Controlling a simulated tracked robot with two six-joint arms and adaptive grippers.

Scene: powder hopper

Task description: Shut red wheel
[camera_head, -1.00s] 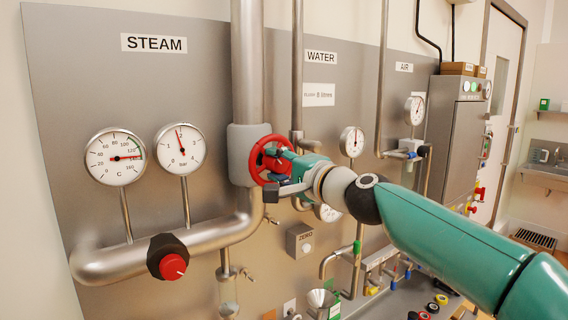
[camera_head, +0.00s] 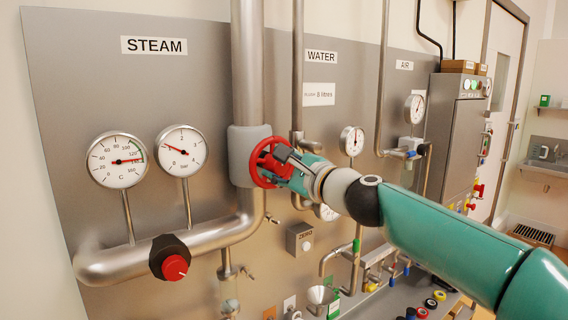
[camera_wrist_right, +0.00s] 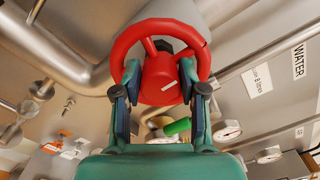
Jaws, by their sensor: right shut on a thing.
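The red wheel (camera_head: 257,164) sits on a grey valve body (camera_head: 240,150) on the steam pipe, in the middle of the head view. My right gripper (camera_head: 284,166) is at the wheel's right side. In the right wrist view the red wheel (camera_wrist_right: 204,58) fills the upper middle, and the fingers of my right gripper (camera_wrist_right: 160,85) stand on both sides of its red hub (camera_wrist_right: 160,75), shut on it. The pale mark on the hub is tilted. My left gripper is not in view.
Two steam gauges (camera_head: 117,159) (camera_head: 181,150) are left of the wheel. A red-and-black knob (camera_head: 172,265) is on the pipe below. A ZERO box (camera_head: 299,239) and a funnel (camera_head: 320,295) are beneath my right arm. A water gauge (camera_head: 352,141) is to the right.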

